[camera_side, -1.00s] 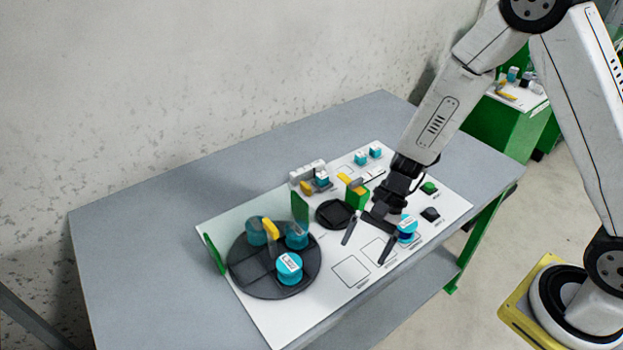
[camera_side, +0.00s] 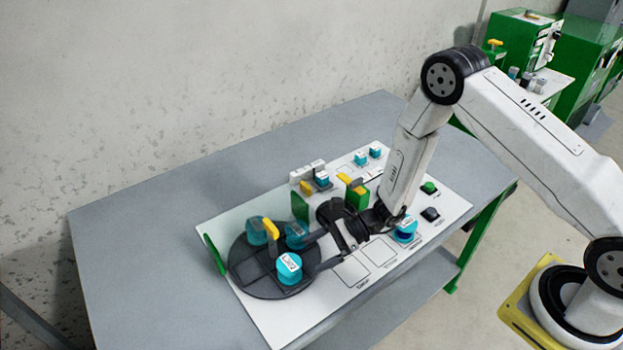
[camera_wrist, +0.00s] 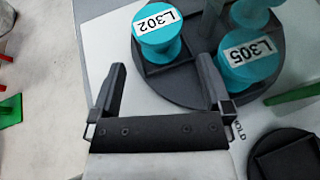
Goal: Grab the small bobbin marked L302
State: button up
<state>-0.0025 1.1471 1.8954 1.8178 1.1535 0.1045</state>
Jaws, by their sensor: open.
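The small bobbin marked L302 (camera_wrist: 160,36) is a cyan spool with a white label. It stands upright on a dark round turntable (camera_wrist: 193,88) in the wrist view. In the side view the front bobbin on the turntable (camera_side: 289,268) appears to be the same one, its label too small to read. My gripper (camera_wrist: 161,66) is open and empty. Its fingers point toward L302, which lies just beyond and between the fingertips in the wrist view. In the side view my gripper (camera_side: 313,256) is low at the turntable's right edge.
A cyan bobbin marked L305 (camera_wrist: 250,60) stands close beside my right finger in the wrist view. Another cyan bobbin (camera_side: 256,231) and a yellow part (camera_side: 271,229) are on the turntable. Green panels (camera_side: 300,207) stand behind.

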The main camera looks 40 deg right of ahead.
aim_at(289, 269)
jog(key=shift+x, duration=1.3)
jog(key=shift+x, duration=2.55)
jog(key=shift+s+f, duration=0.1)
jog(key=shift+f, duration=0.05)
jog(key=c, duration=1.2)
jog(key=shift+c, duration=0.2)
